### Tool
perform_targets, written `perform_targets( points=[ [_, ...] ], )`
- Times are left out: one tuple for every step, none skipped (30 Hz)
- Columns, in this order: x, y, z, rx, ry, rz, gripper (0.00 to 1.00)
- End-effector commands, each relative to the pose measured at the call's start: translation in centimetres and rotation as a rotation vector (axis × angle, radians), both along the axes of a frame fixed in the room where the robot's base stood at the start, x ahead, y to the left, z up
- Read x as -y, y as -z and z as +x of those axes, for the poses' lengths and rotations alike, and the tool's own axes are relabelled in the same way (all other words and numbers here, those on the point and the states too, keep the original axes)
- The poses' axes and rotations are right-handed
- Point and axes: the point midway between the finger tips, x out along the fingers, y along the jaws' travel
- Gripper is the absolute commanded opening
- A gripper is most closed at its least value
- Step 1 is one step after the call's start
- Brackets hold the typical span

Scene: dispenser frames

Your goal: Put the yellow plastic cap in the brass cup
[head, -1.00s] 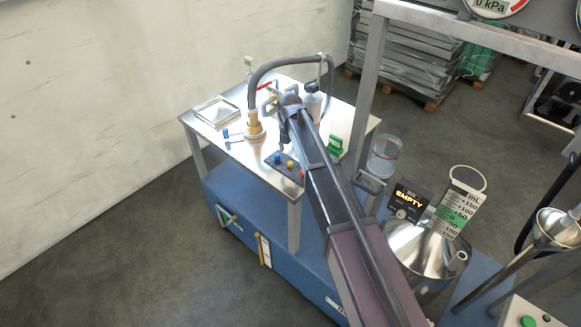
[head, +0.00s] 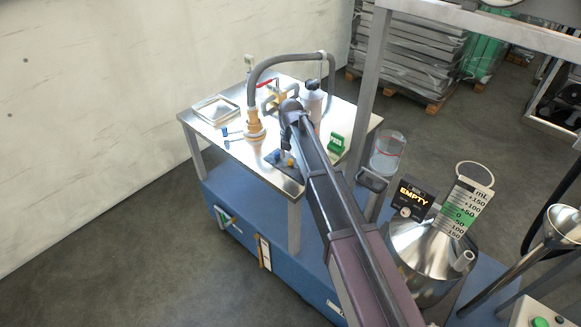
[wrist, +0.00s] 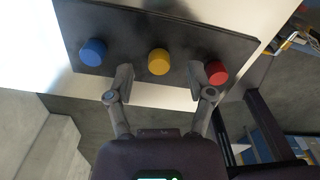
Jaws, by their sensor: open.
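The yellow plastic cap (wrist: 158,62) sits on a dark plate (wrist: 122,37), between a blue cap (wrist: 93,51) and a red cap (wrist: 216,72). In the head view the yellow cap (head: 290,162) is partly beside my arm, and the red cap is hidden. My gripper (wrist: 161,78) is open and empty. Its two fingertips are apart, one on each side of the yellow cap in the wrist view, and I cannot tell the height gap. A brass-coloured fitting (head: 254,124) stands under the hose end; I cannot tell whether it is the brass cup.
The metal table (head: 232,150) also holds a shallow tray (head: 215,110), small blue pieces, a green block (head: 336,143) and a pale bottle partly behind my arm. The grey hose (head: 290,58) arches over the table close to my arm. A metal post stands to the right.

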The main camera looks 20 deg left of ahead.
Motion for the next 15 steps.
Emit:
perform_targets(
  points=[
    [-0.01,0.70,0.00,0.000,0.000,0.000,0.69],
    [-0.01,0.85,0.00,0.000,0.000,0.000,0.69],
    [-0.01,1.01,0.00,0.000,0.000,0.000,0.69],
    [-0.01,1.10,0.00,0.000,0.000,0.000,0.69],
    [-0.01,1.17,0.00,0.000,0.000,0.000,0.69],
    [-0.01,1.24,0.00,0.000,0.000,0.000,0.69],
    [-0.01,1.27,0.00,0.000,0.000,0.000,0.69],
    [-0.02,1.28,0.00,0.000,0.000,0.000,0.69],
    [-0.02,1.28,0.00,0.000,0.000,0.000,0.69],
    [-0.02,1.27,0.00,0.000,0.000,0.000,0.69],
    [-0.02,1.26,0.00,0.000,0.000,0.000,0.69],
    [-0.02,1.24,0.00,0.000,0.000,0.000,0.69],
    [-0.02,1.23,-0.01,0.000,0.000,0.000,0.69],
    [-0.02,1.22,-0.01,0.000,0.000,0.000,0.69],
    [-0.02,1.22,-0.01,0.000,0.000,0.000,0.69]
  ],
)
